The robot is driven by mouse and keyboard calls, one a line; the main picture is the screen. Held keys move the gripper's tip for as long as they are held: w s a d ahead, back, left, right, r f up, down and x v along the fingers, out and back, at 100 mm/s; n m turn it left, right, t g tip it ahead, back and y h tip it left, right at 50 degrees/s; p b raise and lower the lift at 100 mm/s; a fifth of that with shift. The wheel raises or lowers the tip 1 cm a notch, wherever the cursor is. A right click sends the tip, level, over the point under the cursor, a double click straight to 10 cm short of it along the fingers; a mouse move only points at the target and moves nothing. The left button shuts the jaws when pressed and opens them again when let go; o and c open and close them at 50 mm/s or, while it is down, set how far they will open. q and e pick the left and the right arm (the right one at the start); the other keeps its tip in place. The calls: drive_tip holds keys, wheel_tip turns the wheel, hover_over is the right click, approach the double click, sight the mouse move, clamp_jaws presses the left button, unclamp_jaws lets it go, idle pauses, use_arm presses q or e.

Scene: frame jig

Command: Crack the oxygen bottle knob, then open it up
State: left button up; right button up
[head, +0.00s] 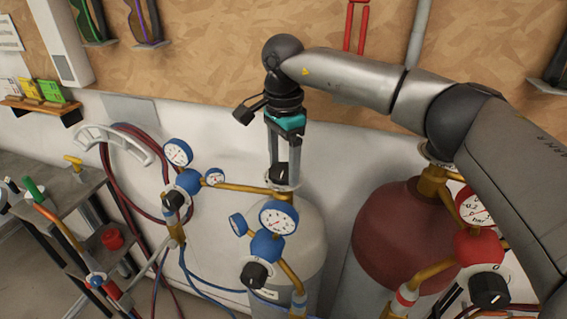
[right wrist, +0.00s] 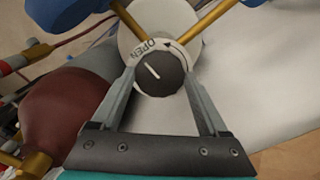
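The pale grey bottle (head: 312,235) with blue regulator fittings stands upright in the middle of the head view. Its black top knob (head: 281,172) sits on a light round plate and also shows in the right wrist view (right wrist: 163,74). A white line on the knob points up and left; the plate around it carries the word OPEN and a small arrow. My right gripper (head: 283,160) comes down from above. Its two fingers (right wrist: 160,78) stand on either side of the knob and appear to touch it. My left gripper is not in view.
A dark red bottle (head: 400,235) with red fittings stands to the right. Gauges (head: 279,217) and another black knob (head: 254,274) sit in front of the grey bottle. A hose coil (head: 135,165) hangs on the wall left. A tool cart (head: 75,190) stands at far left.

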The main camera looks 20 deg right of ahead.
sight(284, 169)
drive_tip(key=o, duration=0.3)
wheel_tip(284, 169, up, 15)
drive_tip(key=shift+r, duration=0.2)
idle(0.4)
